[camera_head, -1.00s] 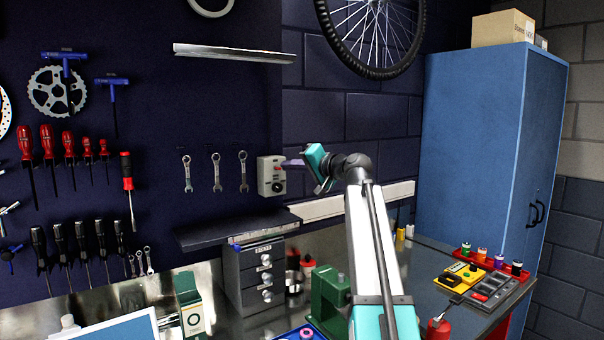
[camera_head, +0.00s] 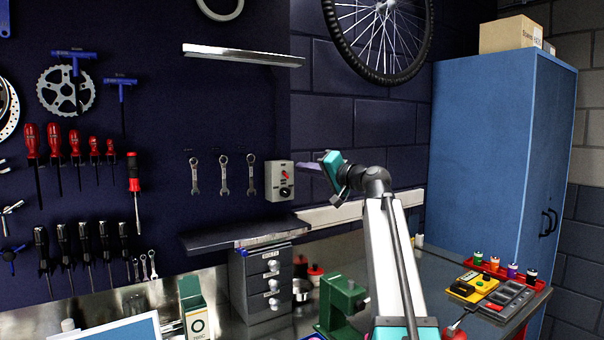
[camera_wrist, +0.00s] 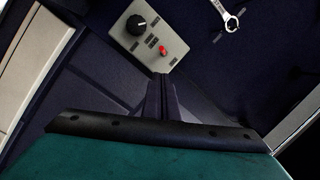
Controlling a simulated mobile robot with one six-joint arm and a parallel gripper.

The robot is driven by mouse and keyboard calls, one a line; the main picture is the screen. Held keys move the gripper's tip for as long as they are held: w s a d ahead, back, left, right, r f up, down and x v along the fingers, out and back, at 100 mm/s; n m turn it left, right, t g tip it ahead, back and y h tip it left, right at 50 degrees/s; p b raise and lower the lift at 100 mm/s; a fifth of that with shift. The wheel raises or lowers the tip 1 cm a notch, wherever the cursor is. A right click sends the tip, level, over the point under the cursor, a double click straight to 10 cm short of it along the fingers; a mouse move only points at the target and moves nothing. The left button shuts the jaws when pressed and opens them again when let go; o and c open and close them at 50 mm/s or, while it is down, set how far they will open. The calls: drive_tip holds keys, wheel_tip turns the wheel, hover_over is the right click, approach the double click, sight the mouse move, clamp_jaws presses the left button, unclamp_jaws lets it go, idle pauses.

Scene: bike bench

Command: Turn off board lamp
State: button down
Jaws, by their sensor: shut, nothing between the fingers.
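A light grey switch box (camera_head: 279,181) is fixed on the dark tool board, with a red toggle (camera_head: 285,176) and a black knob (camera_head: 285,192). In the wrist view the box (camera_wrist: 148,30) shows at the top, with the black knob (camera_wrist: 136,24) and the red toggle (camera_wrist: 163,50). My gripper (camera_head: 303,166) is just right of the box in the head view. In the wrist view its shut, empty fingertips (camera_wrist: 162,77) point at the box's edge close to the toggle. A small gap seems to separate them. The toggle's exact tilt is hard to tell.
Wrenches (camera_head: 224,175) hang left of the box. A dark shelf (camera_head: 235,234) above a grey drawer unit (camera_head: 265,285) juts out below it. A metal ledge (camera_head: 243,55) is above, and a bicycle wheel (camera_head: 380,35) hangs at upper right. A blue cabinet (camera_head: 490,160) stands right.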

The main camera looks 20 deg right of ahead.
drive_tip(key=s+d+f+b, duration=0.1)
drive_tip(key=s+d+f, duration=0.1)
drive_tip(key=s+d, duration=0.3)
drive_tip(key=shift+a+v, duration=0.35)
drive_tip(key=shift+v, duration=1.7)
drive_tip(key=shift+s, duration=0.15)
